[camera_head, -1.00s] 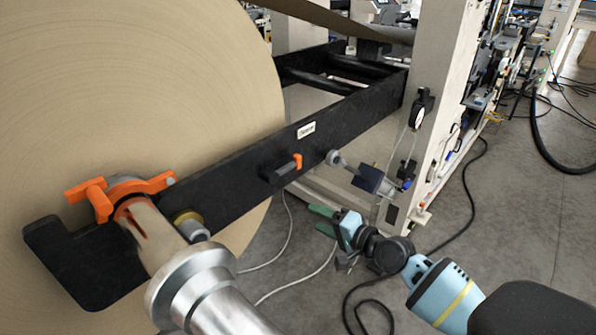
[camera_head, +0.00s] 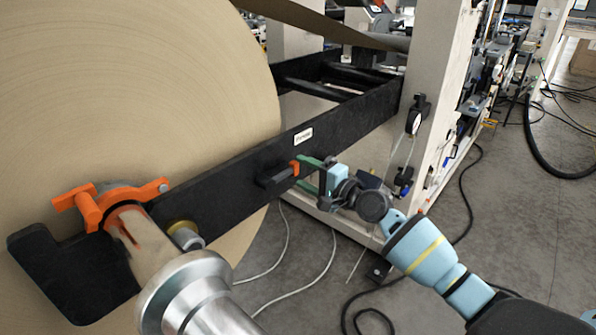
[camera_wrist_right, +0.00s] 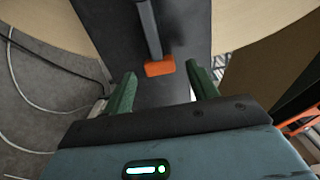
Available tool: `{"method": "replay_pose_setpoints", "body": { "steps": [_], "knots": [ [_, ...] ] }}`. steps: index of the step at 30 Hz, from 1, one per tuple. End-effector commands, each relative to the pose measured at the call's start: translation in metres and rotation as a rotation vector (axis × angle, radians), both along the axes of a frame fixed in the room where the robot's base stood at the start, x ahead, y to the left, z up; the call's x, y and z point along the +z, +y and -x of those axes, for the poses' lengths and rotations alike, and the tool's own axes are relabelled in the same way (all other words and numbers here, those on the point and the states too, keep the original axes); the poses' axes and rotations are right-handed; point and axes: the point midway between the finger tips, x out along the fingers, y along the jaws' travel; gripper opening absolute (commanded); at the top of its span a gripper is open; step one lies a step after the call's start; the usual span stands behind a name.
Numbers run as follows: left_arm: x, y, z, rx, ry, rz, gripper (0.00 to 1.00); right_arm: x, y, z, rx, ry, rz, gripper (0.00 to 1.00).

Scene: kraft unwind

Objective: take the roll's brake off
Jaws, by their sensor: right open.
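The brown kraft roll (camera_head: 140,90) stands at the left on its shaft, beside a long black arm (camera_head: 225,177). A short black lever (camera_head: 273,180) with an orange tip (camera_head: 294,167) is on the outer face of the arm; I take it for the brake. My right gripper (camera_head: 306,173) is open, its green fingers at the orange end of the lever. In the right wrist view the orange tip (camera_wrist_right: 160,68) lies just beyond and between the two fingertips, without clear contact. My left gripper is not in view.
An orange clamp (camera_head: 115,203) sits around the shaft end, with a silver stepped shaft (camera_head: 190,290) in front. A cream machine frame (camera_head: 435,90) with a gauge stands behind my right arm. Cables (camera_head: 310,280) lie on the grey floor. The floor at right is mostly free.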

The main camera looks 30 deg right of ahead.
Motion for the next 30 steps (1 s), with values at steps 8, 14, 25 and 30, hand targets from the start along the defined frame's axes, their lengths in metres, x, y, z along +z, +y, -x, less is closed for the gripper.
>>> {"method": "replay_pose_setpoints", "body": {
  "steps": [8, 14, 25, 30],
  "knots": [
    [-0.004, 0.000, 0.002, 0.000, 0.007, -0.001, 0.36, -0.001, 0.008, -0.023, 0.000, 0.000, -0.001, 0.58],
    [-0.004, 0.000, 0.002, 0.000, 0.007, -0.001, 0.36, 0.000, 0.009, -0.025, 0.000, 0.001, 0.000, 0.58],
    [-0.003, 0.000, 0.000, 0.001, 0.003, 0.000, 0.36, 0.000, 0.009, -0.025, 0.000, 0.000, 0.001, 0.28],
    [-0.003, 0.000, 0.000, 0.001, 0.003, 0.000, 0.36, 0.000, 0.009, -0.025, 0.000, 0.001, 0.001, 0.06]
  ]
}}
